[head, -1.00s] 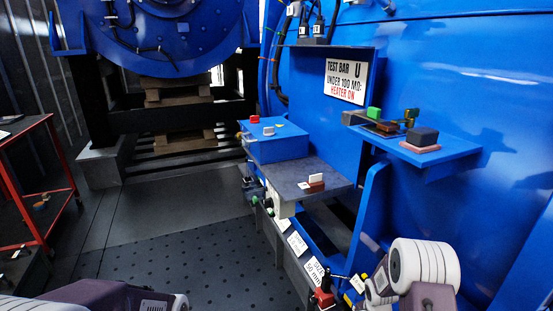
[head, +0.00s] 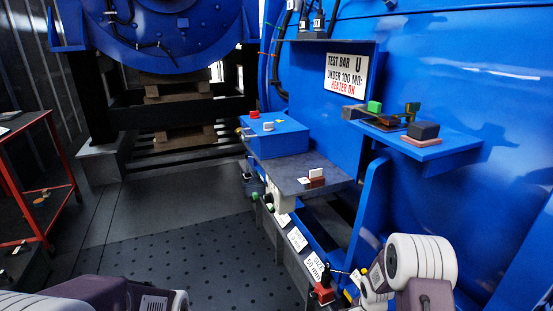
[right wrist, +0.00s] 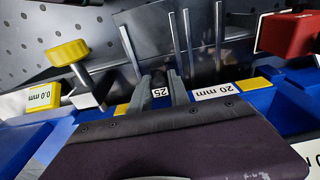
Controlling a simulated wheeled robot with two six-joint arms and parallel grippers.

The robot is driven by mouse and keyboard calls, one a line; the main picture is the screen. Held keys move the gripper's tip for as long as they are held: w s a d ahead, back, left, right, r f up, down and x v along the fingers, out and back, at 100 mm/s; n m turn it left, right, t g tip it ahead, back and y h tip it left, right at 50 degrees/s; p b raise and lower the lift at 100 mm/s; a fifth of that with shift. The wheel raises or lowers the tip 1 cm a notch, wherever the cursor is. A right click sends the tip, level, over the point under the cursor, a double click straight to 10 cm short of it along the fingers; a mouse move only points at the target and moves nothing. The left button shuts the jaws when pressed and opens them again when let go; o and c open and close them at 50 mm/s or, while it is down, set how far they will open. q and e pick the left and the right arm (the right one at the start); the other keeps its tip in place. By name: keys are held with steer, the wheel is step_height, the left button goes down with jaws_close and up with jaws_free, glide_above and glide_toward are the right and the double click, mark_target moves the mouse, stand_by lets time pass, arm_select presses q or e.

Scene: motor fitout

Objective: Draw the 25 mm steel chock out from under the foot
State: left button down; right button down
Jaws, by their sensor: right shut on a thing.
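My right gripper (right wrist: 160,82) is at the blue rail in the right wrist view, its two fingers closed around a narrow dark piece. A label reading 25 shows between the fingers, so I take this piece for the 25 mm steel chock; its body is mostly hidden. The foot cannot be made out clearly. In the head view my right arm comes in at the bottom right, and its gripper is largely hidden near the low blue rail. My left arm shows at the bottom left; its gripper is out of view.
A 20 mm label (right wrist: 213,92) and a 0.0 mm label (right wrist: 40,98) mark the rail. Thin upright grey bars (right wrist: 188,45) stand behind. A blue shelf (head: 455,147) overhangs at the right.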

steer(key=shift+s+a+b, duration=0.55)
steer(key=shift+a+b, duration=0.05)
steer(key=shift+a, duration=0.75)
steer(key=shift+s+a+b, duration=0.6)
steer(key=shift+a, duration=0.7)
steer(key=shift+s+a+b, duration=0.55)
steer(key=shift+a+b, duration=0.05)
steer(key=shift+a, duration=0.75)
steer(key=shift+r+p, duration=2.1)
steer(key=shift+r, duration=0.45)
